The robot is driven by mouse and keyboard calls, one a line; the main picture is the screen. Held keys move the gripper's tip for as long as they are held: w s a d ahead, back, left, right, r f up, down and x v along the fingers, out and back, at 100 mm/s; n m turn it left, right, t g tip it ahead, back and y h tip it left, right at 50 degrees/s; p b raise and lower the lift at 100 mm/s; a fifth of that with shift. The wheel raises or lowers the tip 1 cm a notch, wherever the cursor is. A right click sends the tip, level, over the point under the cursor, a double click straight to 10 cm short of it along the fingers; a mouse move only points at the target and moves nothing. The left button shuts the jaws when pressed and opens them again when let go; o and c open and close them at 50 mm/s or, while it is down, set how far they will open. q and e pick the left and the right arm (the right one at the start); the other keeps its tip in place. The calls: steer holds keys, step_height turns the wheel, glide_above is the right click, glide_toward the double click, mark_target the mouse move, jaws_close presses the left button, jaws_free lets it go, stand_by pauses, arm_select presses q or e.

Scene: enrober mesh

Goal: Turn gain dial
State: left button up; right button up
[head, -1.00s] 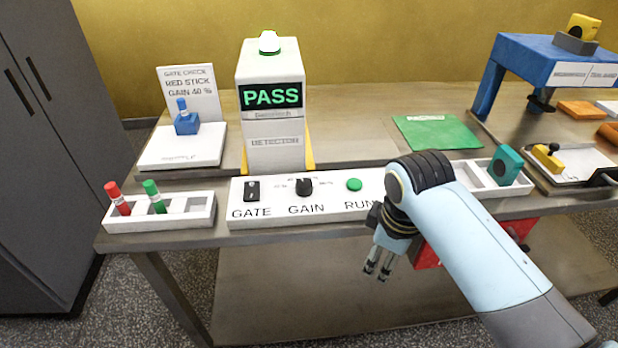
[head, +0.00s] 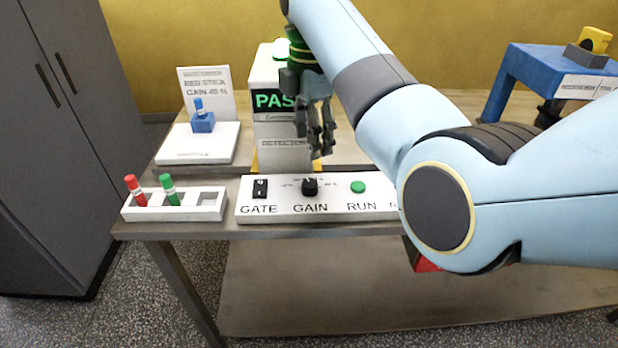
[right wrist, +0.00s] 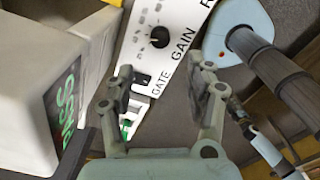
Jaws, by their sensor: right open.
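The gain dial (head: 310,186) is a black knob on the white control panel (head: 285,210), above the printed word GAIN. It also shows in the right wrist view (right wrist: 160,37), beyond my fingers and clear of them. My right gripper (head: 322,145) is open and empty. It hangs above and behind the dial, in front of the detector, with fingers pointing down. In the right wrist view my right gripper (right wrist: 163,85) has its fingers spread apart. My left gripper is not in view.
The gate switch (head: 260,188) and green run button (head: 358,187) flank the dial. The detector (head: 285,155) stands close behind, its PASS screen partly covered by my gripper. A white rack (head: 205,205) with red and green sticks stands at left. My right arm covers the table's right side.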

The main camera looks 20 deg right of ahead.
mark_target(310, 183)
step_height(310, 183, down, 9)
steer(key=shift+r, duration=0.1)
steer(key=shift+f, duration=0.8)
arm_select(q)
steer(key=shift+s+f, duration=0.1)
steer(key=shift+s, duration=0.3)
